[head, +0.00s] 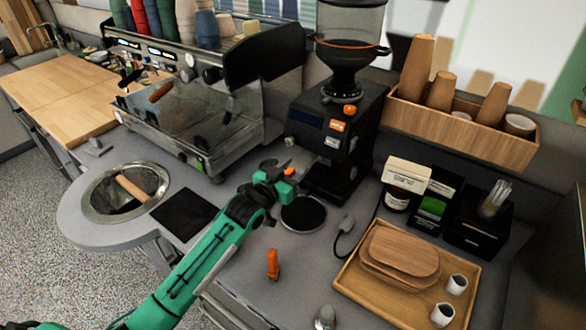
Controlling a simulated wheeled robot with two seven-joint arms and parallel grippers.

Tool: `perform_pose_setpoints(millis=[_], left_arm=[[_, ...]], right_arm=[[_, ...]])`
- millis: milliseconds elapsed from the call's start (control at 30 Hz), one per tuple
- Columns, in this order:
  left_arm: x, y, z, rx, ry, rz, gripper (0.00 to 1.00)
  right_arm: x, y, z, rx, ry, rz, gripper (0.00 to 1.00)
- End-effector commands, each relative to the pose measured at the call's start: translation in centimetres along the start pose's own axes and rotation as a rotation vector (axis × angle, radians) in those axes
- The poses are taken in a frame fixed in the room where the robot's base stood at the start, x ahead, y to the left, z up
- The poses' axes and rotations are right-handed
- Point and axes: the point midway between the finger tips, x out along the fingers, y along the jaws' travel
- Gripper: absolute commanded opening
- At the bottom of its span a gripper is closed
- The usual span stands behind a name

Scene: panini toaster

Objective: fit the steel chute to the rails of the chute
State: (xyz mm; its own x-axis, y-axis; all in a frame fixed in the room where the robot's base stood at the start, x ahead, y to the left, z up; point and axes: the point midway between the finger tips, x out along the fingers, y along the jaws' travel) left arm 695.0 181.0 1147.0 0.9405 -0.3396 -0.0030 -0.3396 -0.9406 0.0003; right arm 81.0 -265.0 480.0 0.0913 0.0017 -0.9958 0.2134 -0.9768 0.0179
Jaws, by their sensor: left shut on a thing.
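The grinder (342,118) stands upright on the counter, with a black body, an orange button and a clear hopper on top. My left gripper (290,168) is at the grinder's front left side, above a round black pad (303,213). It is shut on a small grey metal piece, the steel chute (306,157), which lies between the fingers and the grinder's front. The rails of the chute are too small and dark to make out. I cannot tell whether the chute touches them. My right gripper is out of view.
An espresso machine (200,105) stands left of the grinder. A round knock bin (124,190) and a black mat (184,214) are at left. An orange-handled item (273,264) stands on the front counter. A wooden tray (350,284) with boards and cups is at right.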

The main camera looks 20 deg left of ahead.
Motion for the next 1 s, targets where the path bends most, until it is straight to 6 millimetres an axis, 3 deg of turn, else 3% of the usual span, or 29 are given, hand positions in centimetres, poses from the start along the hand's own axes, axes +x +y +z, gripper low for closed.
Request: perform_pose_setpoints(millis=[1000], left_arm=[[3.0,0.0,0.0,0.0,0.001,0.0,0.0]], right_arm=[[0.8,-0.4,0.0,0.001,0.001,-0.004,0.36]])
